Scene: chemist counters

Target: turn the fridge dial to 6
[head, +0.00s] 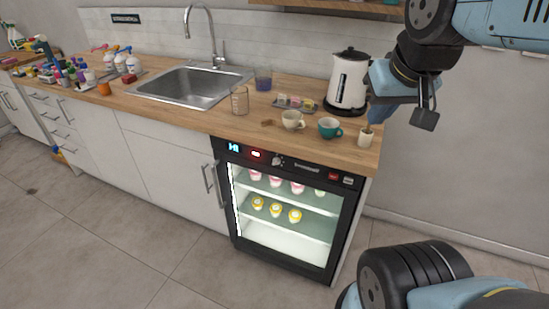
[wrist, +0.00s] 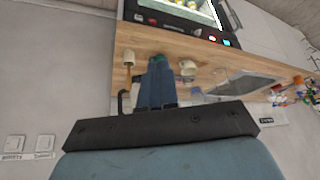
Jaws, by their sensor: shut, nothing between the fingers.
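The fridge (head: 287,205) is a black-framed, glass-fronted unit under the right end of the wooden counter. Its dial (head: 278,161) is a small light knob on the black top panel, right of a red display (head: 256,154) and a blue display (head: 234,148). The dial's numbers and pointer are too small to read. My gripper (head: 378,112) hangs over the right end of the counter, above and to the right of the fridge panel, apart from it. In the wrist view the blue fingers (wrist: 158,80) are together and empty. The fridge (wrist: 180,10) shows at the top there.
On the counter near my gripper stand a white kettle (head: 348,80), a teal cup (head: 329,128), a cream cup (head: 292,119) and a small pot with a tool (head: 366,135). A sink (head: 190,86) lies further left. The floor before the fridge (head: 190,270) is clear.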

